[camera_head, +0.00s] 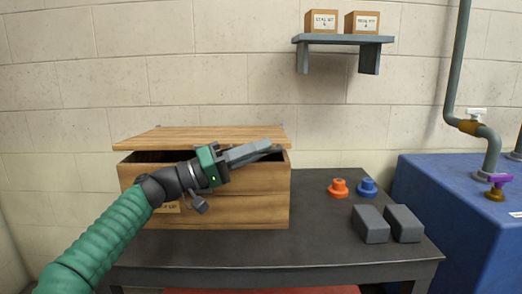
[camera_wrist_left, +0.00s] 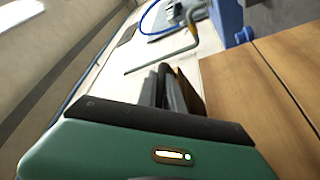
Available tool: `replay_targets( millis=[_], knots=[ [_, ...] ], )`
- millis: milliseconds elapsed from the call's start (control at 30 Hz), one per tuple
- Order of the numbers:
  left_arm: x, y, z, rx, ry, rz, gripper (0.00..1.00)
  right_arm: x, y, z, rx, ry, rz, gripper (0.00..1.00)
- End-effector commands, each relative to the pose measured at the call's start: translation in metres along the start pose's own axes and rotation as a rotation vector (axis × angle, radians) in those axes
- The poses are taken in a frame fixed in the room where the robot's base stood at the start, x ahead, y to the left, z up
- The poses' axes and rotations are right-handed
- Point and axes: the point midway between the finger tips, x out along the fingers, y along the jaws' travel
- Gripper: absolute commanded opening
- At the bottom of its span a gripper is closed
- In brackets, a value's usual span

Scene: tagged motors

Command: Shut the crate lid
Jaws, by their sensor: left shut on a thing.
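The wooden crate (camera_head: 245,208) stands on the left of the dark table. Its plank lid (camera_head: 200,135) sits over it, slightly raised, with a dark gap under its front edge. My left gripper (camera_head: 268,147) is at the crate's front right, under the lid's front edge, fingers pointing right. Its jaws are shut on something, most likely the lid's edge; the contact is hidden. In the left wrist view the fingers (camera_wrist_left: 170,88) are close together beside wooden boards (camera_wrist_left: 260,95). My right gripper is not in view.
On the table (camera_head: 310,240) to the right are an orange part (camera_head: 338,188), a blue part (camera_head: 367,188) and two grey blocks (camera_head: 370,224). A blue cabinet (camera_head: 440,210) with pipes stands right. A wall shelf (camera_head: 343,39) holds two small boxes.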

Motion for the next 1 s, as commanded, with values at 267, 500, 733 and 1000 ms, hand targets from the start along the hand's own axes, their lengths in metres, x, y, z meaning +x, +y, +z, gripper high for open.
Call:
replay_targets(
  millis=[267, 500, 733, 1000],
  knots=[
    [-0.003, -0.001, -0.004, 0.003, 0.009, -0.006, 0.21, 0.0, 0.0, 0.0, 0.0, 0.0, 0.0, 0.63],
    [-0.002, -0.001, -0.001, 0.002, 0.003, -0.005, 0.21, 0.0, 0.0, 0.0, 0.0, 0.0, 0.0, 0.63],
    [-0.044, -0.001, -0.003, 0.0, 0.006, -0.009, 0.21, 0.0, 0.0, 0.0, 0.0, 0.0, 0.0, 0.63],
    [-0.123, 0.001, -0.005, -0.001, 0.01, -0.008, 0.21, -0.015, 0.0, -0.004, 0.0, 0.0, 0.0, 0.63]
  ],
)
